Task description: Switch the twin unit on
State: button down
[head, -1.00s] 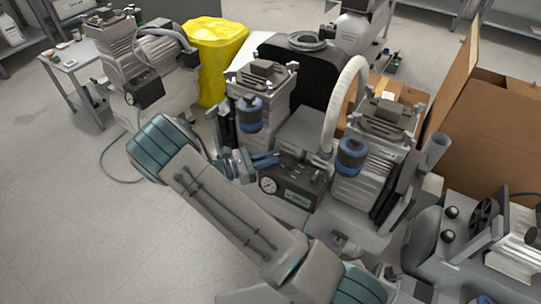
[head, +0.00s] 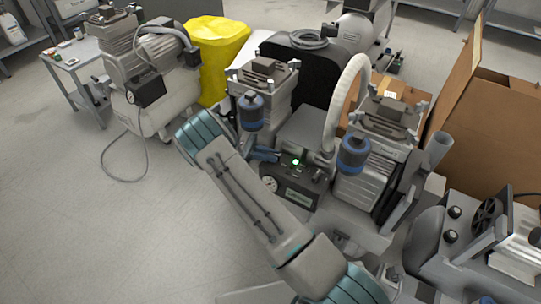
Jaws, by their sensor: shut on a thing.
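The twin unit stands in the middle of the head view, with two ribbed grey pump heads, the left one (head: 262,78) and the right one (head: 362,175), each with a blue-banded filter. Its dark control box (head: 298,190) sits between them at the front, with a round gauge (head: 269,184) and a lit green lamp (head: 295,162) on top. My gripper (head: 272,156) is at the upper left edge of this box, its blue fingers pointing right, close to the lamp. It is shut on a small part there, likely the switch, which the fingers hide.
A single compressor (head: 160,100) stands at the left by a small table (head: 75,55). A yellow bag (head: 217,50) is behind. A cardboard box (head: 490,125) and another machine (head: 450,250) are at the right.

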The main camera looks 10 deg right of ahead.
jog(key=shift+r, duration=0.1)
dwell(0.3)
jog(key=c, duration=1.5)
grip_release()
jog(key=shift+a, duration=0.1)
jog(key=shift+o, duration=0.2)
jog(key=p+v, duration=0.1)
jog(key=v, duration=0.6)
jog(key=shift+w+a, duration=0.15)
jog(key=shift+w, duration=0.05)
